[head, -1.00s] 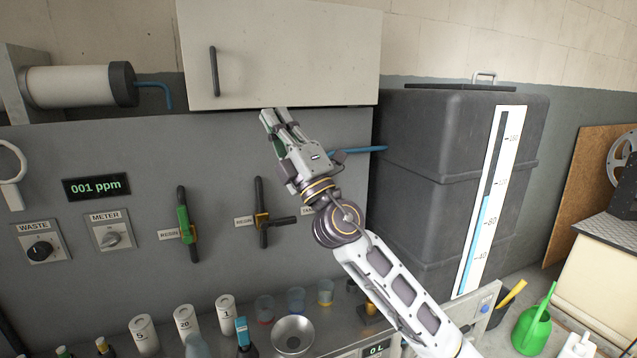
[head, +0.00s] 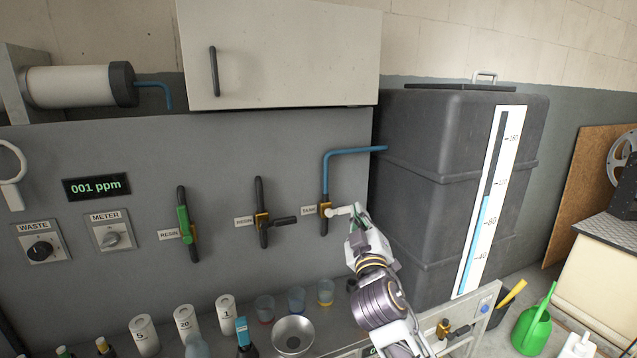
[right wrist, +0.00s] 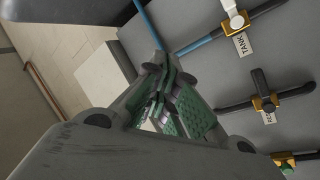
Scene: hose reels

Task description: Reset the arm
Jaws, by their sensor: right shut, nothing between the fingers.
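My right arm rises from the bottom of the head view. Its gripper (head: 364,228) is shut and empty, in front of the grey panel and beside the tank valve (head: 325,211). The valve's white handle (head: 345,211) points right, close to the gripper in the picture. In the right wrist view the green-padded fingers (right wrist: 168,98) are together, and the white handle (right wrist: 235,14) is apart from them. My left gripper is not in view.
A blue pipe (head: 352,151) runs from the tank valve to the dark tank (head: 430,170). A white cabinet (head: 290,55) hangs above. A metal bowl (head: 293,335), several beakers and bottles stand on the bench below.

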